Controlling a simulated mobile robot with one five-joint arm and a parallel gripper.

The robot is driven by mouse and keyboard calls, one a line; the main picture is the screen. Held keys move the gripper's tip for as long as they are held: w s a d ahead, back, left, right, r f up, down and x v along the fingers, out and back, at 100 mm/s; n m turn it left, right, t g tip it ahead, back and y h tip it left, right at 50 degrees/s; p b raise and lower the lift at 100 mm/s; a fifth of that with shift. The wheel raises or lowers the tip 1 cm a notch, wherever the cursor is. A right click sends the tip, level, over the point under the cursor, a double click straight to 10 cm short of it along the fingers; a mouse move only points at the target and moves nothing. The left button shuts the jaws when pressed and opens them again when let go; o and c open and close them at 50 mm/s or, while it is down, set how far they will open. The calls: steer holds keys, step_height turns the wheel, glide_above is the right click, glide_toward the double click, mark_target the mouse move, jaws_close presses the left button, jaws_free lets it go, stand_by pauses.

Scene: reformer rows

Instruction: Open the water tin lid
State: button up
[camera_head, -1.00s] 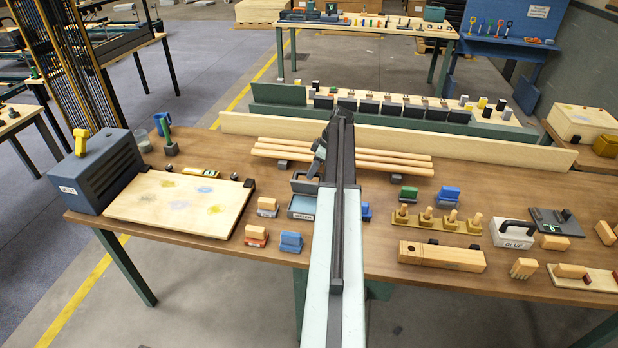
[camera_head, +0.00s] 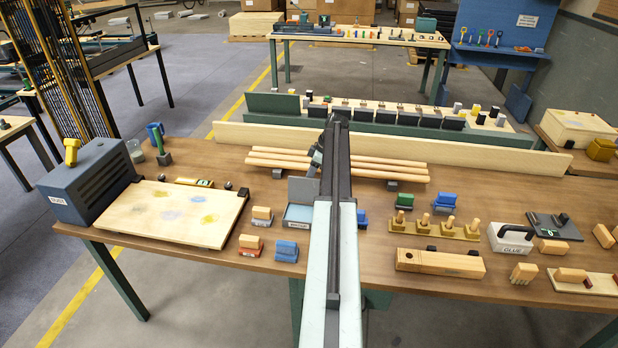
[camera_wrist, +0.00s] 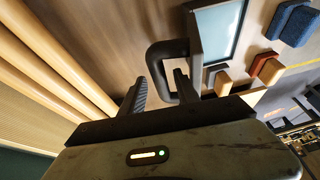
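The water tin (camera_head: 297,226) is a small grey box with a light blue inside and a label on its front, on the bench left of my arm. Its grey lid (camera_head: 301,190) stands raised at the back. In the wrist view the tin's light blue inside (camera_wrist: 220,32) shows at the top, with the lid (camera_wrist: 194,38) nearly edge-on beside it. The lid's dark loop handle (camera_wrist: 160,62) reaches between the fingers of my gripper (camera_wrist: 161,82). The fingers are apart, with a gap visible beside the handle. In the head view my arm hides the gripper's tips.
Wooden rods (camera_head: 340,164) lie on supports behind the tin. A spotted board (camera_head: 172,210) lies to the left. Small brushes (camera_head: 286,251) stand in front. A glue tin (camera_head: 510,240) and wooden blocks lie on the right.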

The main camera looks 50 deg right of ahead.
steer(key=shift+r, duration=0.1)
steer(key=p+v, duration=0.7)
steer(key=v, duration=0.1)
steer(key=shift+w, duration=0.1)
